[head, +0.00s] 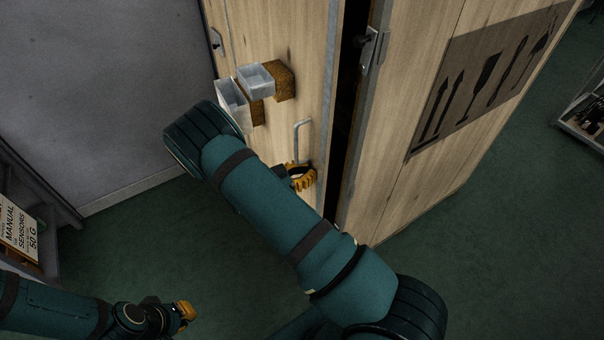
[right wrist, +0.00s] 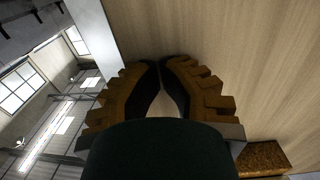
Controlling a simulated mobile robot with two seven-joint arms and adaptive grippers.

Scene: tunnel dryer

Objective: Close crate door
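The wooden crate door (head: 300,45) stands slightly ajar, with a dark gap (head: 345,110) between its edge and the crate body (head: 430,90). A grey metal handle (head: 297,140) is on the door near that edge. My right gripper (head: 302,178) is just below the handle, close to the door face; I cannot tell whether it touches. In the right wrist view its fingertips (right wrist: 161,64) meet with nothing between them, in front of the pale wood. My left gripper (head: 184,312) is low at the left, away from the crate; its finger gap is not clear.
A latch (head: 372,48) sits on the crate's edge. Green floor (head: 130,245) is clear before the door.

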